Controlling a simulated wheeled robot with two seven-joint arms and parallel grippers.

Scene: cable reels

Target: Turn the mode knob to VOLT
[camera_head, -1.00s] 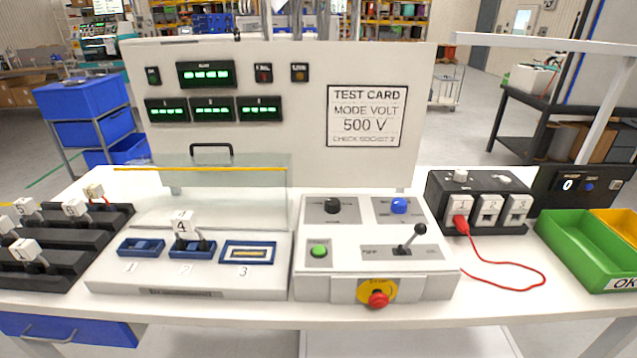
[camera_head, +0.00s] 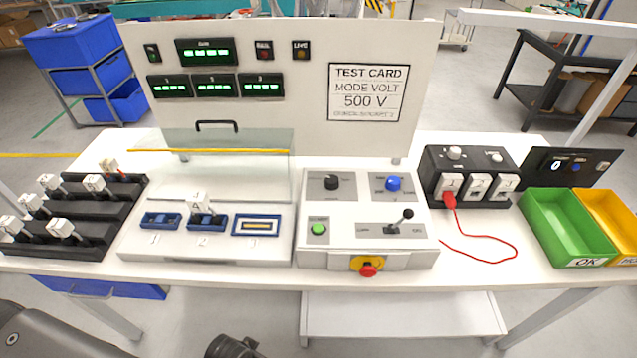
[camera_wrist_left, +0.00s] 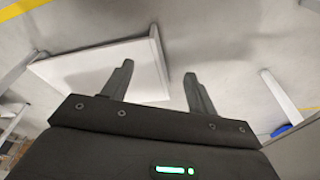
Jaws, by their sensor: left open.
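The control panel (camera_head: 313,256) on the bench carries a black knob (camera_head: 331,181) at its back left and a blue knob (camera_head: 393,184) at its back right. Their small labels are too blurred to read, so I cannot tell which is the mode knob or where it points. The test card (camera_head: 367,93) on the upright board reads MODE VOLT, 500 V. My left gripper (camera_wrist_left: 159,70) is open and empty in the left wrist view, over the floor and a white low shelf. In the head view only dark parts of my left arm show at the bottom left. My right gripper is not in view.
The panel also has a green button (camera_head: 319,229), a lever (camera_head: 400,222) and a red stop button (camera_head: 368,270). A clear raised cover (camera_head: 225,170) stands left of the knobs. A black socket box (camera_head: 465,165) with a red cable (camera_head: 512,243) is at right.

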